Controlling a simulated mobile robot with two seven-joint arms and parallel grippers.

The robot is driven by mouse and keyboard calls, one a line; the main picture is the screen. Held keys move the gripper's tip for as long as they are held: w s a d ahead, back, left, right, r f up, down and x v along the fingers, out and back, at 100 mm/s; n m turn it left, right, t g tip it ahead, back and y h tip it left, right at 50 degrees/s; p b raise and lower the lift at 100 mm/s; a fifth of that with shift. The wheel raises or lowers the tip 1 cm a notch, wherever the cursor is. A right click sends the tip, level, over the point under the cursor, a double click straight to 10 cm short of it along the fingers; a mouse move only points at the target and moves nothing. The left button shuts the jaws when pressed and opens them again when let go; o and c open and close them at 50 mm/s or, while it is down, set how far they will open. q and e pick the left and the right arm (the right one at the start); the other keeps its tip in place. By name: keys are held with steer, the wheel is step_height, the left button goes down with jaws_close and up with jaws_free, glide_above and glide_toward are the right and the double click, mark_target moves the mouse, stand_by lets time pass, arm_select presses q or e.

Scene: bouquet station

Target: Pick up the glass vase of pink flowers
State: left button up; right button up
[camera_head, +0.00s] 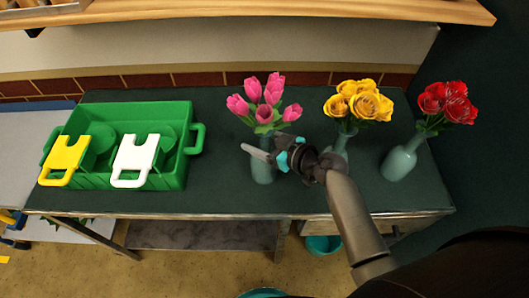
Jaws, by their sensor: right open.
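The glass vase of pink flowers (263,173) stands upright on the dark green table, right of the green crate. Its pink blooms (266,99) rise above the rim. My right gripper (265,151) is open at the vase's upper part, below the blooms, and hides some of the neck. One pale finger crosses in front of the glass. I cannot tell whether the fingers touch it. My left gripper is not in view.
A vase of yellow roses (341,146) stands behind my right arm, and a vase of red flowers (399,163) is farther right. A green crate (177,183) with a yellow holder (62,158) and a white holder (133,158) sits left. A wooden shelf (300,10) overhangs the back.

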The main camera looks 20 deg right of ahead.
steer(key=shift+w+a+f, duration=0.25)
steer(key=shift+w+f, duration=0.05)
steer(key=shift+w, duration=0.2)
jaws_close()
stand_by(1.1)
steer(key=shift+r, duration=0.15)
